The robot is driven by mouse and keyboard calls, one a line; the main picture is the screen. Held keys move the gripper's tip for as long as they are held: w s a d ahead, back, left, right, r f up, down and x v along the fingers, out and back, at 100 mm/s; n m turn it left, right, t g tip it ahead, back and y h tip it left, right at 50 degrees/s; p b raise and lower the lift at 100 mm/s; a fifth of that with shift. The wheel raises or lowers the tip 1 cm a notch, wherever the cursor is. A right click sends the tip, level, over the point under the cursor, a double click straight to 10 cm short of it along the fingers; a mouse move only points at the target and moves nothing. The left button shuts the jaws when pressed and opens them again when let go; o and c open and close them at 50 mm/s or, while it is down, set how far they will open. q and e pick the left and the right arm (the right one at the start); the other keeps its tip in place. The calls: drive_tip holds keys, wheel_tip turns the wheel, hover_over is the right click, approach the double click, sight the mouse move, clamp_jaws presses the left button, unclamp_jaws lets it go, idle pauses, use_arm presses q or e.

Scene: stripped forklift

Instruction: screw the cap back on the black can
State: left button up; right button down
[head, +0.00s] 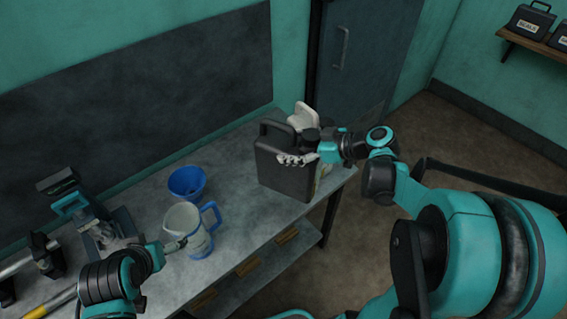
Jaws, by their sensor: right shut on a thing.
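The black can (284,174) stands upright on the right end of the grey bench, its handle at the top left. My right gripper (308,137) is at the can's top right, one pale finger behind and one in front. It is shut on a dark round piece between the fingers, which looks like the cap (310,134). The gripper hides the can's mouth, so I cannot tell how the cap sits on it. My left gripper (178,245) is low at the left, beside the white jug; its fingers are too small to read.
The white jug with a blue handle (199,243) and a blue funnel (187,183) stand mid-bench. Tools (100,231) crowd the bench's left end. The bench (240,208) is clear between jug and can. A wall shelf (535,43) holds labelled cans at the upper right.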

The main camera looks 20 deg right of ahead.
sight(262, 161)
drive_tip(key=b+x, duration=0.1)
drive_tip(key=x, duration=0.2)
drive_tip(key=s+b+x, duration=0.1)
drive_tip(key=x, duration=0.3)
drive_tip(key=a+b+x, duration=0.1)
drive_tip(key=x, duration=0.3)
drive_tip(key=shift+s+a+f, duration=0.1)
drive_tip(key=shift+a+f, duration=0.1)
drive_tip(key=shift+f, duration=0.25)
drive_tip(key=shift+f+b, duration=0.95)
drive_tip(key=shift+f, duration=1.05)
unclamp_jaws()
drive_tip(key=shift+s, duration=0.1)
